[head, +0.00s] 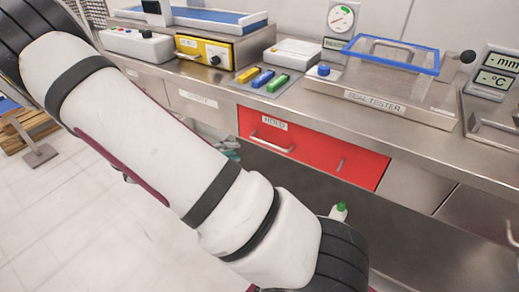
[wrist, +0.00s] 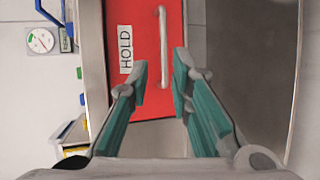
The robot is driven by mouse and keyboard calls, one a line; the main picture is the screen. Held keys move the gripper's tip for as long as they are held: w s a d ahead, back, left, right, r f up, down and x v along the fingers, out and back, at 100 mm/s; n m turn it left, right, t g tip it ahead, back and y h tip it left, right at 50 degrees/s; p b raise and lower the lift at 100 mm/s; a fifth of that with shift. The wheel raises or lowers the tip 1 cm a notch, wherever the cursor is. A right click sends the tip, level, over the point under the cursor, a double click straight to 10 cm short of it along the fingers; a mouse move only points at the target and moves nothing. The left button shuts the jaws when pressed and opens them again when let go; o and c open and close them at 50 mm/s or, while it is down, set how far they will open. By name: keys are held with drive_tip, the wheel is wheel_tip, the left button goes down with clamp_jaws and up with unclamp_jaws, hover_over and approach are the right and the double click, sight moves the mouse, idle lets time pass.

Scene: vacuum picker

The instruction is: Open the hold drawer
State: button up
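The hold drawer has a red front (head: 318,148) with a white HOLD label (head: 275,122), set under the steel counter. In the head view it looks shut, flush with the fronts beside it. A pale bar handle (head: 271,143) is on its left part, and another short bar shows on its right part. In the wrist view the red front (wrist: 146,85) appears turned sideways, with the HOLD label and the bar handle (wrist: 163,35). My gripper (wrist: 160,75) is open, its two fingers apart in front of the red front, with the handle beyond the fingertips.
The steel counter (head: 450,133) above carries a seal tester (head: 390,85) with a blue-framed lid, and red-free coloured blocks (head: 262,80). A grey drawer front (head: 205,105) is to the left. A white bottle with a green cap (head: 338,211) stands below.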

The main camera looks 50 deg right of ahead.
sight(265, 144)
drive_tip(key=shift+h, duration=0.7)
drive_tip(key=x, duration=0.5)
drive_tip(key=w+f+b+x, duration=0.1)
drive_tip(key=x, duration=0.3)
drive_tip(key=w+f+b+x, duration=0.1)
drive_tip(key=x, duration=0.4)
drive_tip(key=shift+s+d+f, duration=0.1)
drive_tip(key=shift+d+f, duration=0.2)
drive_tip(key=shift+d, duration=0.1)
clamp_jaws()
